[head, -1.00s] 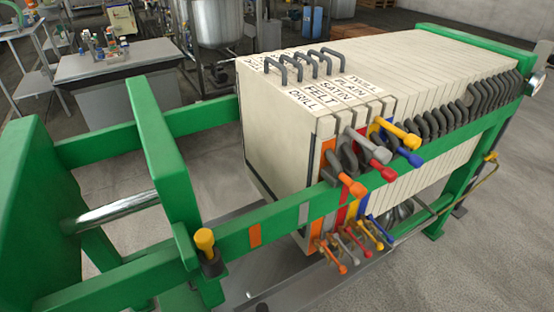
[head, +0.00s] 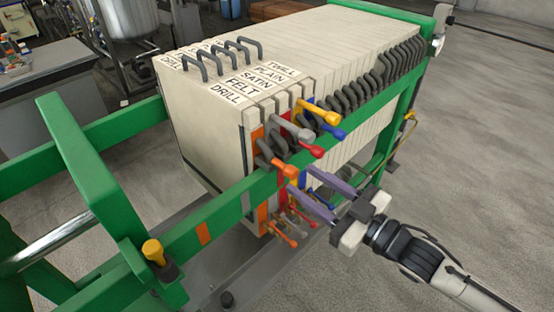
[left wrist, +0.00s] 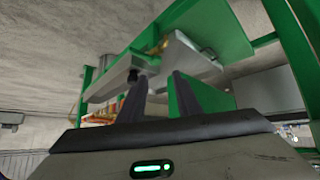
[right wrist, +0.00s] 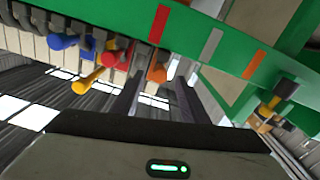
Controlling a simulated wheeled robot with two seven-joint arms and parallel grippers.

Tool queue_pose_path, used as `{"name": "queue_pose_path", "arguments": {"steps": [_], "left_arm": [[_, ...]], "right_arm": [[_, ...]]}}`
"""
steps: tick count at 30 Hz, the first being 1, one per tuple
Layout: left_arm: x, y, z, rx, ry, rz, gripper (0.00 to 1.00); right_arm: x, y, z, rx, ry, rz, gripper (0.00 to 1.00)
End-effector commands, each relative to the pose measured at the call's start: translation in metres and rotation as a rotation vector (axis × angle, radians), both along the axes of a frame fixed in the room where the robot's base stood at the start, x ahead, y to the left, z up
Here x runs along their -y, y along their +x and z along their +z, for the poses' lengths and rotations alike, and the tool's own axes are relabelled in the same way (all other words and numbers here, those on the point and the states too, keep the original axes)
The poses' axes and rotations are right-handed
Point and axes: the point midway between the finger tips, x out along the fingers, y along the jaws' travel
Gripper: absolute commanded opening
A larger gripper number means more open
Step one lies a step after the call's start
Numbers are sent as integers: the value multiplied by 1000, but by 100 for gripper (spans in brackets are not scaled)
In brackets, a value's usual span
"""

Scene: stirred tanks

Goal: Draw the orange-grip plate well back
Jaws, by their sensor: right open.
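The orange-grip plate is the front plate of the cream stack, labelled DRILL (head: 226,92). Its orange grip (head: 291,170) sticks out over the green side rail, and an orange-tipped tap hangs below. My right gripper (head: 298,178) is open, with its two purple-grey fingers angled up at the orange grip from the rail's outer side. In the right wrist view the orange grip (right wrist: 157,73) shows between the fingertips; contact cannot be told. My left gripper (left wrist: 160,75) shows only in the left wrist view, its fingers apart and empty, near green frame parts.
Red (head: 317,151), grey, yellow and blue grips stand close behind the orange one. The green side rail (head: 215,215) runs past the plates, with a yellow-capped knob (head: 153,250) towards the front. An open gap lies between the plate stack and the green crosspiece (head: 85,175).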

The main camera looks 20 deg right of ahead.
Motion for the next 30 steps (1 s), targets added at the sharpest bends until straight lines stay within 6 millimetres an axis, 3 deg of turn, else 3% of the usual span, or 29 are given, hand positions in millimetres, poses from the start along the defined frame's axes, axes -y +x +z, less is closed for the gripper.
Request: {"name": "queue_pose_path", "arguments": {"steps": [15, 28, 30], "left_arm": [[1, 0, 6, -2, 0, -3, 31], [2, 0, 6, -2, 0, -4, 31], [2, 0, 6, -2, 0, -4, 31]], "right_arm": [[-40, 70, 0, -1, 0, -2, 40], [-46, 79, -1, -3, -2, -2, 40], [-46, 79, -1, -3, -2, -2, 30]]}}
